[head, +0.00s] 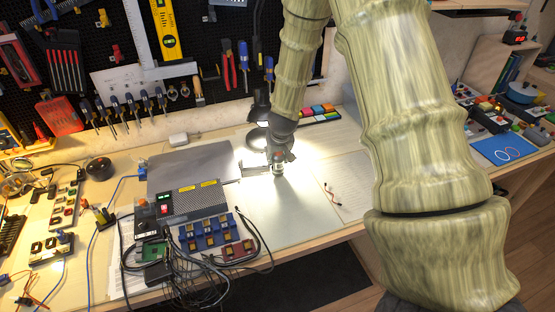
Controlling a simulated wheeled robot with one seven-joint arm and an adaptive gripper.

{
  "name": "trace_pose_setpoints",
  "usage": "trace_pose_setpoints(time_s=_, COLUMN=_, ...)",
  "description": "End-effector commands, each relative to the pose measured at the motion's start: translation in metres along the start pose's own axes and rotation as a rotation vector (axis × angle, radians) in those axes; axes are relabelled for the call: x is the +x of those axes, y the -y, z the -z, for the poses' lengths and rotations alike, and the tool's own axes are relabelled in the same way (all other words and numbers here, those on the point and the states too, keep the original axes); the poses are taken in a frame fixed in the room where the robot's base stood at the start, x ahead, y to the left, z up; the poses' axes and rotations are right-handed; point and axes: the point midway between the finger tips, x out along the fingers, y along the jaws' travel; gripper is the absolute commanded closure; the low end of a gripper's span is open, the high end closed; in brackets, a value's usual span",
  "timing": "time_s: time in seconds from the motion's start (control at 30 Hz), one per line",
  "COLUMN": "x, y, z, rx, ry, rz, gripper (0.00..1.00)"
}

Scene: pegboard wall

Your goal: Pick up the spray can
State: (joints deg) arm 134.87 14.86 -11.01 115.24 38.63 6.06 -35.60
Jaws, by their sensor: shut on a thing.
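My gripper (277,161) is at the end of my arm, low over the lit pale mat in the middle of the workbench. It is shut on a small upright thing, which I take to be the spray can (279,168). Only a little of the can shows between the fingers, with a reddish patch, and the rest is hidden. I cannot tell whether its base touches the mat.
A grey power box (187,203) with blue and red connector blocks and black cables lies to the left. A dark grey sheet (192,167) lies behind it. The pegboard (205,50) with hanging tools stands at the back. The pale mat (285,220) is clear in front of my gripper.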

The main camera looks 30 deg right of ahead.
Motion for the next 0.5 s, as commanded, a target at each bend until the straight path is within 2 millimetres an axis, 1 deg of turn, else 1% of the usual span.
trace_pose_setpoints(time_s=0.27, x=-0.028, y=0.0, z=0.012, rx=-0.004, ry=-0.003, rz=-0.002, gripper=0.9)
trace_pose_setpoints(time_s=0.3, x=-0.029, y=-0.002, z=0.003, rx=0.0, ry=0.001, rz=-0.001, gripper=0.9)
trace_pose_setpoints(time_s=0.47, x=-0.042, y=-0.005, z=-0.021, rx=0.001, ry=0.001, rz=0.001, gripper=0.9)
trace_pose_setpoints(time_s=0.5, x=-0.045, y=-0.006, z=-0.028, rx=0.001, ry=0.002, rz=0.001, gripper=0.9)
